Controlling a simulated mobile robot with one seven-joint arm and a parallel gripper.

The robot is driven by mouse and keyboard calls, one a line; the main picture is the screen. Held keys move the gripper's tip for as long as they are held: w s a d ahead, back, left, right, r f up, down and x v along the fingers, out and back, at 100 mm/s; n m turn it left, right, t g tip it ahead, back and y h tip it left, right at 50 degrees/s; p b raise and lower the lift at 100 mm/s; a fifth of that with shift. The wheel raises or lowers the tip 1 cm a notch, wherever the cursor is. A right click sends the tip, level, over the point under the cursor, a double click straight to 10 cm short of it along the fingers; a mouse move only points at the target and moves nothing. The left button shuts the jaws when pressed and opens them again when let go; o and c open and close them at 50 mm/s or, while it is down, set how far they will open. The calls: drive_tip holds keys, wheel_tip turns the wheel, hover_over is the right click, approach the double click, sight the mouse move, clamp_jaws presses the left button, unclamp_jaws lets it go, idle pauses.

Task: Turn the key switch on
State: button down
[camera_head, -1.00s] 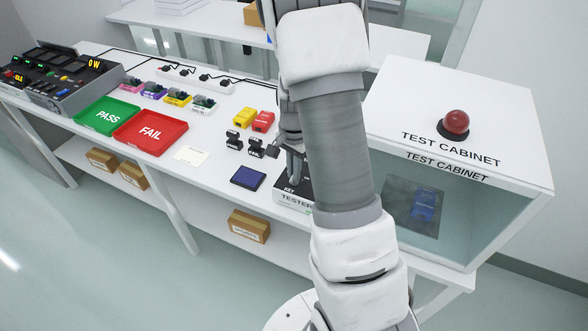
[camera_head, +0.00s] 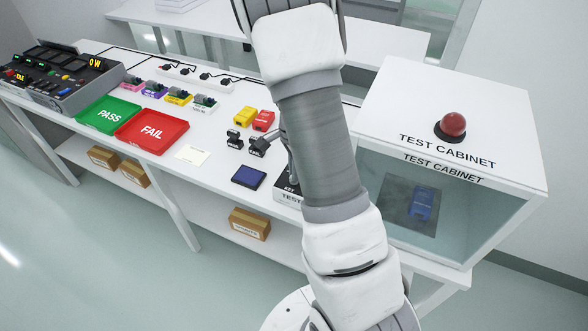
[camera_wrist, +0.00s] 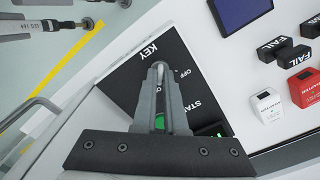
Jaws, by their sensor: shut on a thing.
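The tester box (camera_head: 287,195) stands on the bench in the head view, mostly hidden behind my arm. In the wrist view its black top panel (camera_wrist: 130,88) carries the words KEY, OFF and part of START. My gripper (camera_wrist: 160,80) is over this panel beside the KEY label, shut on the key of the key switch (camera_wrist: 160,67). Only a small part of the key shows between the fingertips, and its turn angle cannot be told. A green part (camera_wrist: 160,121) shows between the fingers. In the head view the gripper's fingertips are hidden behind the arm.
The test cabinet (camera_head: 460,120) with a red dome (camera_head: 452,126) stands right of my arm. A dark blue panel (camera_head: 248,177), black stamps (camera_head: 233,139), yellow (camera_head: 243,117) and red (camera_head: 263,121) blocks, and PASS (camera_head: 108,115) and FAIL (camera_head: 152,131) trays lie left.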

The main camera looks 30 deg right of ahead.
drive_tip(key=c, duration=1)
unclamp_jaws()
wheel_tip(320, 180, up, 18)
drive_tip(key=shift+f+p, duration=0.25)
drive_tip(key=shift+p, duration=0.65)
drive_tip(key=s+a+r+n+t, duration=0.2)
drive_tip(key=s+a+r+n, duration=0.2)
drive_tip(key=s+n, duration=0.2)
drive_tip(key=s+a+r+n+t, duration=0.1)
drive_tip(key=s+a+r+n, duration=0.2)
drive_tip(key=s+n, duration=0.3)
drive_tip(key=s+a+r+n+t, duration=0.2)
drive_tip(key=s+a+r+n, duration=0.2)
drive_tip(key=s+a+n, duration=0.1)
drive_tip(key=shift+s+a+r+n+t, duration=0.1)
drive_tip(key=shift+s+r+n+t, duration=0.1)
drive_tip(key=shift+s+n, duration=0.2)
drive_tip(key=shift+s+a+r+n+t, duration=0.15)
drive_tip(key=shift+s+n, duration=0.15)
drive_tip(key=shift+s, duration=0.2)
